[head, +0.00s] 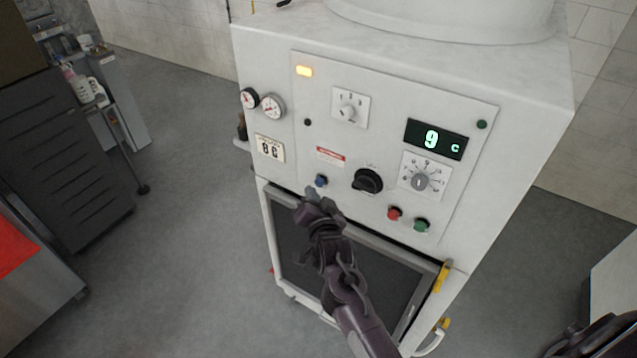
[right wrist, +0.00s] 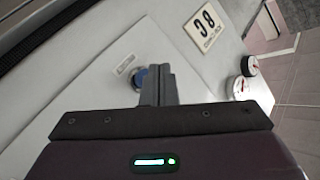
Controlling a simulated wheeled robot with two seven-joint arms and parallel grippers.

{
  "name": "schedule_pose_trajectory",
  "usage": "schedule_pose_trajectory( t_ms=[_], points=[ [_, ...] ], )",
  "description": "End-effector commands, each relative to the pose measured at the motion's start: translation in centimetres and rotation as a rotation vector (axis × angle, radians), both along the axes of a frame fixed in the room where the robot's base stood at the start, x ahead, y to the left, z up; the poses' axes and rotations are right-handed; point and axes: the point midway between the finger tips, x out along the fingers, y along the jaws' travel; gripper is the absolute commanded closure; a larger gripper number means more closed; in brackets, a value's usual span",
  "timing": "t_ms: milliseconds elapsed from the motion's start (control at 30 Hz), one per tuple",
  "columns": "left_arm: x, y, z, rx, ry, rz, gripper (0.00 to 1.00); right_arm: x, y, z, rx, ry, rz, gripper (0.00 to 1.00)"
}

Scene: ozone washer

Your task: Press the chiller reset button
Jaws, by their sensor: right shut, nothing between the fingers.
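The white chiller cabinet (head: 270,60) has a control panel on its front. A blue button (head: 321,181) sits at the panel's lower left, below a red and white label; it also shows in the right wrist view (right wrist: 138,77), partly hidden by the fingers. Its own small label is too small to read. My right gripper (head: 311,193) is shut and empty, its fingertips just below and left of the blue button in the head view. In the right wrist view the closed fingers (right wrist: 160,83) overlap the button's edge; I cannot tell whether they touch it.
The panel also carries a black knob (head: 368,181), a red button (head: 394,213), a green button (head: 422,225), two dials and a display (head: 436,139) reading 9 C. Two gauges (head: 272,106) are at the left. A dark framed panel (head: 330,260) lies below. Open floor is left.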

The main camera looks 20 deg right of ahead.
Motion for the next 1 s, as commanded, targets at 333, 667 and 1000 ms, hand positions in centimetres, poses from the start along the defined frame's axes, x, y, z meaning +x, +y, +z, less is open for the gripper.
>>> schedule_pose_trajectory(
  t_ms=[333, 667, 1000],
  points=[
    [0.06, 0.15, 0.0, 0.002, 0.0, -0.001, 0.64, 0.0, 0.0, 0.02, 0.0, -0.001, -0.001, 1.0],
    [0.33, 0.01, 0.04, 0.0, -0.005, 0.0, 0.64, -0.01, 0.0, 0.01, 0.0, 0.0, 0.0, 1.0],
    [0.42, -0.27, 0.05, -0.004, -0.006, 0.002, 0.64, 0.0, -0.01, 0.01, 0.0, 0.0, 0.0, 1.0]
  ],
)
